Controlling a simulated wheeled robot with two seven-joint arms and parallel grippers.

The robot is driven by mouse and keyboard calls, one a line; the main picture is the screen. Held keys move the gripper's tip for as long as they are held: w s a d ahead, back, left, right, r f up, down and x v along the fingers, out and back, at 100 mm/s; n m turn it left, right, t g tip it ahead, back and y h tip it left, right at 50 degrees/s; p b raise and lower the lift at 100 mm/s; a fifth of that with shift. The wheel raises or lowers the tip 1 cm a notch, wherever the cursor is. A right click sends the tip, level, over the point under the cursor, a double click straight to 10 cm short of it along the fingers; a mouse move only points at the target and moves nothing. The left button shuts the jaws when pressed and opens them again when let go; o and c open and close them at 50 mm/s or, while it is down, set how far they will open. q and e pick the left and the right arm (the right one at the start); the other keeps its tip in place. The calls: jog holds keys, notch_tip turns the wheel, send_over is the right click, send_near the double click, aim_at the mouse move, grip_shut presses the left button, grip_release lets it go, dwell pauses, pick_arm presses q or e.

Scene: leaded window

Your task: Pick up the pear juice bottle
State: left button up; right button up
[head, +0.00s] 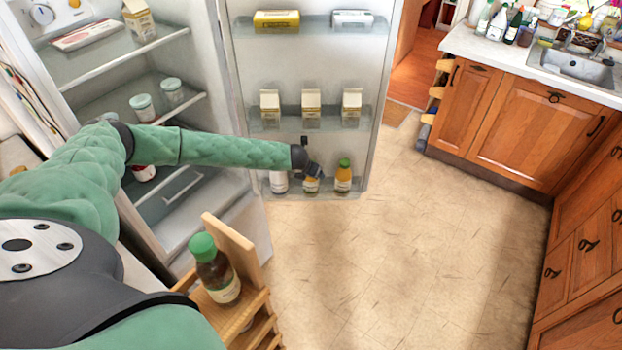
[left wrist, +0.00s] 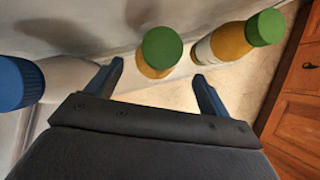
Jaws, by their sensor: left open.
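Two green-capped bottles of yellow-orange juice stand on the door's bottom shelf; I cannot read which is pear. The middle bottle (head: 311,186) is partly hidden by my left gripper (head: 316,170). The right bottle (head: 343,177) stands beside it. In the left wrist view, my open left gripper (left wrist: 157,72) has its fingers on either side of the middle bottle's green cap (left wrist: 161,48), with nothing held. The right bottle (left wrist: 232,42) lies outside the right finger there. My right gripper is in neither view.
A white bottle with a blue cap (left wrist: 20,83) is left of the fingers. Cartons (head: 311,107) stand on the door shelf above. A brown green-capped bottle (head: 219,277) stands in a wooden rack (head: 236,247) in front. The floor (head: 420,260) to the right is clear.

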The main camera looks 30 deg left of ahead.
pick_arm(q)
jog(key=shift+a+p+x, duration=0.15)
jog(key=shift+p+x, duration=0.55)
jog(key=shift+x, duration=0.55)
jog(key=shift+a+p+x, duration=0.15)
jog(key=shift+p+x, duration=0.55)
jog(key=shift+x, duration=0.5)
jog(key=shift+s, duration=0.1)
jog(key=c, duration=1.3)
jog(key=shift+r, duration=0.1)
